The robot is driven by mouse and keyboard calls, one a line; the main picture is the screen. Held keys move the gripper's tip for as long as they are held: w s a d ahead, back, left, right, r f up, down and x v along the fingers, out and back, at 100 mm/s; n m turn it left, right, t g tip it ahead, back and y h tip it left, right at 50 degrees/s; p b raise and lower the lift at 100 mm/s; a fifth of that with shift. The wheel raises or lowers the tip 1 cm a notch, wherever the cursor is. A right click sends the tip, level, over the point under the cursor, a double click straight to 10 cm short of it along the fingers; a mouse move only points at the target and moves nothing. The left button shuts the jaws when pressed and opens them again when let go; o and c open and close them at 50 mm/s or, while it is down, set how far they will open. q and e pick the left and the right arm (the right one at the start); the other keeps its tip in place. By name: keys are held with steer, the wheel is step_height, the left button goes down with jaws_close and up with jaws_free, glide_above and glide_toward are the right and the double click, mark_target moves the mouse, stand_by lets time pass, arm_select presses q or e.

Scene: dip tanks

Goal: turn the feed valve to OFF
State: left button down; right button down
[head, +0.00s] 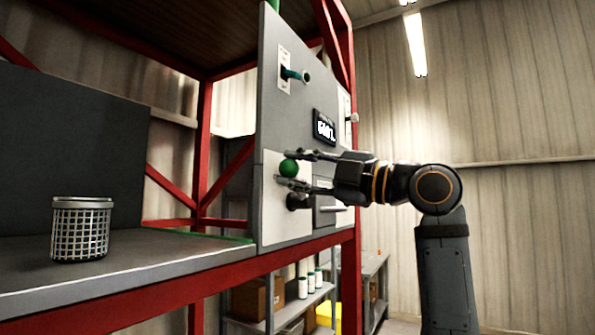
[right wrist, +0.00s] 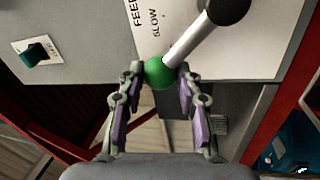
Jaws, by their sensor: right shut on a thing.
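The feed valve is a lever with a green ball knob (head: 289,168), a silver rod (right wrist: 188,44) and a black hub (right wrist: 229,9). It sits on a white plate low on the grey panel. In the head view the knob is above the black hub (head: 297,201); the rod is mostly hidden there. My right gripper (head: 284,168) is shut on the green knob, one finger on each side, as the right wrist view (right wrist: 158,80) also shows. The plate reads SLOW beside the lever; other lettering is cut off, and I see no OFF mark. My left gripper is not in view.
A teal switch (head: 293,75) and a lit display (head: 324,127) are higher on the panel. A mesh basket (head: 81,230) stands on the grey bench (head: 140,258) at left. Red frame posts (head: 203,150) surround the panel. A shelf with boxes and jars is below.

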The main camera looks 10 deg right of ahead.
steer(key=shift+f, duration=0.15)
steer(key=c, duration=1.3)
jaws_free()
steer(key=o, duration=0.4)
steer(key=shift+s, duration=0.1)
steer(key=v, duration=1.2)
